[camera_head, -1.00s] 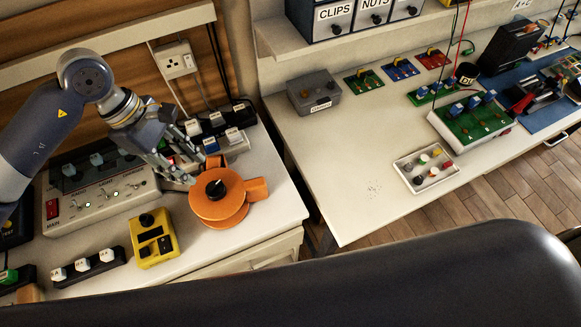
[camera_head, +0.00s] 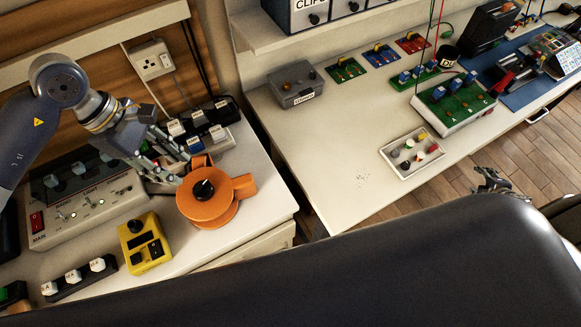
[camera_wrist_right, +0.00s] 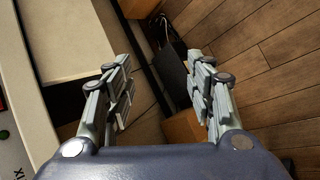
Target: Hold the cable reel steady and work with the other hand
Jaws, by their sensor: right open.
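The orange cable reel (camera_head: 207,204) with a black knob on top sits on the left bench, near its front right corner. My left gripper (camera_head: 176,166) is at the reel's back-left side, fingers close to it. Whether they touch or grip the reel cannot be made out. My right gripper (camera_head: 488,181) shows at the right of the head view, beyond a large dark curved shape and away from both benches. In the right wrist view my right gripper (camera_wrist_right: 160,78) is open and empty, with floor and a bench edge beyond.
A yellow box (camera_head: 145,243) and a white switch panel (camera_head: 90,212) stand left of the reel. Small labelled blocks (camera_head: 203,130) lie behind it. The right bench holds a grey box (camera_head: 292,85), a parts tray (camera_head: 413,152) and circuit boards. Its front left area is bare.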

